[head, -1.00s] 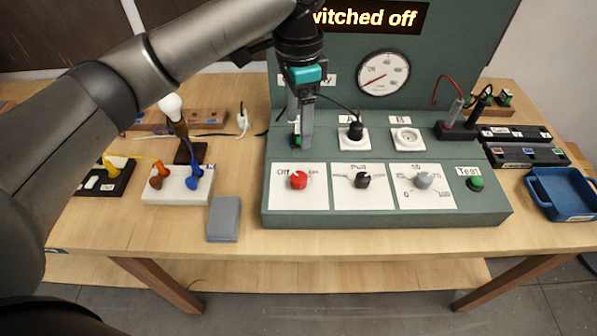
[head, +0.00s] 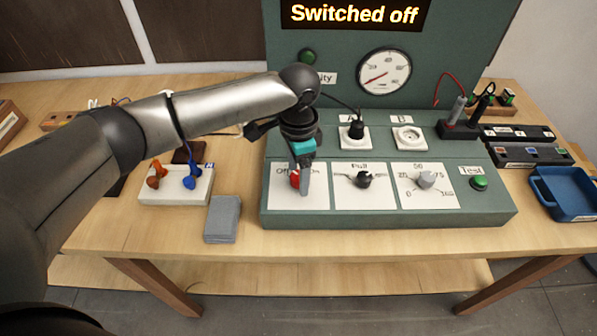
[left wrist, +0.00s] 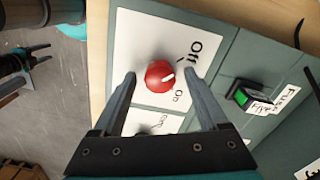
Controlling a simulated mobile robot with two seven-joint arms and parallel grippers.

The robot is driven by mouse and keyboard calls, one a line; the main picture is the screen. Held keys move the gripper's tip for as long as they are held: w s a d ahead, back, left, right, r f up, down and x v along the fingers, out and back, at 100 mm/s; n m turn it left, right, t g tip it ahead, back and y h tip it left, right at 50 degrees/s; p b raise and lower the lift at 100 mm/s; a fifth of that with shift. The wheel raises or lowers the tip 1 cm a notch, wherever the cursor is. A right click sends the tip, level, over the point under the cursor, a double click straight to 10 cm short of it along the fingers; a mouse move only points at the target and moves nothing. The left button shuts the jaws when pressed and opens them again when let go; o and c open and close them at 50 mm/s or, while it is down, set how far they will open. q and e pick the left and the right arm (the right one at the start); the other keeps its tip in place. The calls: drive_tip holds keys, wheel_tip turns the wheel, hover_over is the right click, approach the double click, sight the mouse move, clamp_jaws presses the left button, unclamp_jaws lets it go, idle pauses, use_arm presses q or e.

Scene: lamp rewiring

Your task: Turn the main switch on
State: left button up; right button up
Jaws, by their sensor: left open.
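The main switch is a red round knob (left wrist: 160,76) with a white pointer mark, on a white plate (left wrist: 150,35) lettered Off and On. In the left wrist view its white mark points toward the Off lettering side. In the head view the red knob (head: 294,180) is partly hidden behind my left gripper (head: 304,185). My left gripper is open, and in the left wrist view its two fingers (left wrist: 165,95) stand on either side of the knob, apart from it. The display (head: 355,13) reads "Switched off". My right gripper is not clearly in the head view.
Beside the knob are a black Pull knob (head: 364,180), a grey dial (head: 427,180) and a green Test button (head: 479,183). A gauge (head: 384,72) is on the upright panel. A grey block (head: 223,219) lies left of the console, a blue tray (head: 565,193) to the right.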

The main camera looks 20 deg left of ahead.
use_arm(q)
drive_tip(key=shift+c, duration=0.2)
clamp_jaws()
idle(0.5)
